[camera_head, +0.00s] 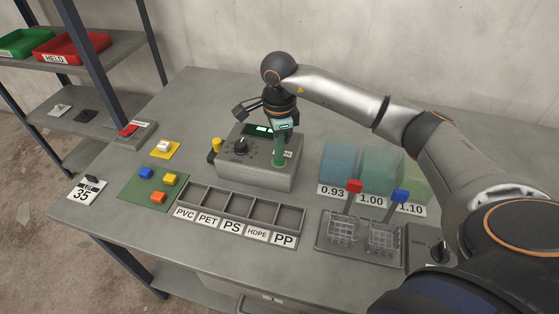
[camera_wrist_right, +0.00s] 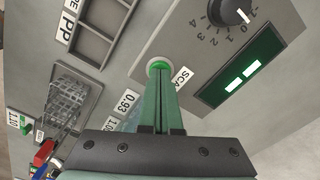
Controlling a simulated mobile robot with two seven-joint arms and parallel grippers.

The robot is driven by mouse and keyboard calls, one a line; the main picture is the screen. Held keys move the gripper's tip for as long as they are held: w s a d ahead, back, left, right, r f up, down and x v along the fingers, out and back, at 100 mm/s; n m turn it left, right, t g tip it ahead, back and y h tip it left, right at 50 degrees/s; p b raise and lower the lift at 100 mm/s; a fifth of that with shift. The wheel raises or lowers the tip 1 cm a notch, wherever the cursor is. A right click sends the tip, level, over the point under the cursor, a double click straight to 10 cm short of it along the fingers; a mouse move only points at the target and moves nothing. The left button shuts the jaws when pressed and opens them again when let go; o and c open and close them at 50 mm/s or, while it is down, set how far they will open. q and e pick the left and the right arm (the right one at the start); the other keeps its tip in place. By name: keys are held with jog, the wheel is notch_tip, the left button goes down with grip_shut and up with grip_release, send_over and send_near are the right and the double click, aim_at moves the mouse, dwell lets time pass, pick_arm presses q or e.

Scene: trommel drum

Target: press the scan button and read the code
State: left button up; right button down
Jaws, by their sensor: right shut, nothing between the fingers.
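A grey scanner box (camera_head: 256,165) stands on the bench. It has a dark knob (camera_head: 241,146), a green display (camera_head: 262,129) and a green scan button (camera_head: 279,163) at its right. In the right wrist view the button (camera_wrist_right: 158,64) has a pale ring beside a partly covered label starting "SCA". The display (camera_wrist_right: 240,75) there shows two bright bars and no readable characters. My right gripper (camera_head: 279,158), with green fingers, is shut and empty. Its fingertips (camera_wrist_right: 160,72) are at the button, overlapping it; I cannot tell whether it is pressed down. My left gripper is not in view.
A sorting tray (camera_head: 236,218) labelled PVC, PET, PS, HDPE and PP lies in front of the box. A green mat (camera_head: 150,192) with coloured pieces is at left. Liquid tanks (camera_head: 375,170) and wire baskets (camera_head: 341,232) stand at right, below my right arm.

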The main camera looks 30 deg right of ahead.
jog(key=shift+f, duration=0.2)
jog(key=shift+r, duration=0.15)
notch_tip(320, 180, up, 8)
jog(key=p, duration=0.5)
dwell(1.0)
